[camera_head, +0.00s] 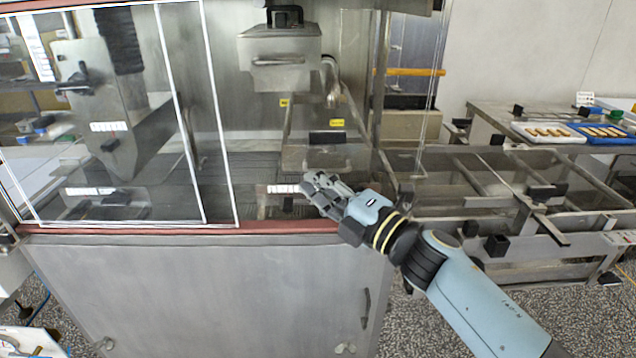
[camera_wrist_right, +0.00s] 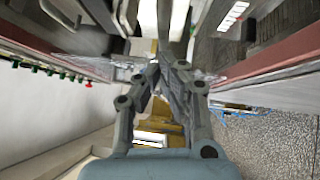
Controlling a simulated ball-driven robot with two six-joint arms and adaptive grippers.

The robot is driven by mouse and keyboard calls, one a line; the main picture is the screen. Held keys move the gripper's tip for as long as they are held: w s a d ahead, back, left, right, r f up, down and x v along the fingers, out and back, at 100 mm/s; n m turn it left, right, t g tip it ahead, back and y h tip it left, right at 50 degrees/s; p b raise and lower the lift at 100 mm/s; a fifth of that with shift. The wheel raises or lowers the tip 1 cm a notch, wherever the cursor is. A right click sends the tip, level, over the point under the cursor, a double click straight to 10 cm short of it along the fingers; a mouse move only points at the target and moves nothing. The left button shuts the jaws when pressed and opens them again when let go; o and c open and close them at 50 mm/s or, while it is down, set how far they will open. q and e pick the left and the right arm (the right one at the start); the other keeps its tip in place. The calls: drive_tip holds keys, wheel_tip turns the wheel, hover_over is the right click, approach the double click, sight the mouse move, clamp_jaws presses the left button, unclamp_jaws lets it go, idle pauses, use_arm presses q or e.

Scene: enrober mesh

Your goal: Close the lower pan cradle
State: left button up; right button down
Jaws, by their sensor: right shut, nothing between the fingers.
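My right gripper (camera_head: 308,182) reaches in from the lower right to the open front of the steel machine. Its fingers are shut with nothing between them, and they also meet in the wrist view (camera_wrist_right: 166,66). The fingertips are close to a red-and-white label strip (camera_head: 284,188) low in the machine opening; I cannot tell whether they touch it. A framed tray-like part (camera_head: 312,158) with a dark block on its back edge lies just behind the gripper. I cannot tell for sure which part is the lower pan cradle. My left gripper is not in view.
Clear sliding panels (camera_head: 215,110) with white edges cover the machine's left side. A red sill (camera_head: 180,229) runs above a steel cabinet door (camera_head: 220,290). A mesh conveyor frame (camera_head: 490,180) extends right, with trays of bars (camera_head: 548,132) behind it. Speckled floor lies below.

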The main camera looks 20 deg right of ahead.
sight(308, 162)
drive_tip(key=w, duration=0.1)
drive_tip(key=w+d+b, duration=0.1)
drive_tip(key=w, duration=0.3)
drive_tip(key=shift+w+d+b, duration=0.2)
drive_tip(key=shift+d+b, duration=0.1)
drive_tip(key=shift+r, duration=0.15)
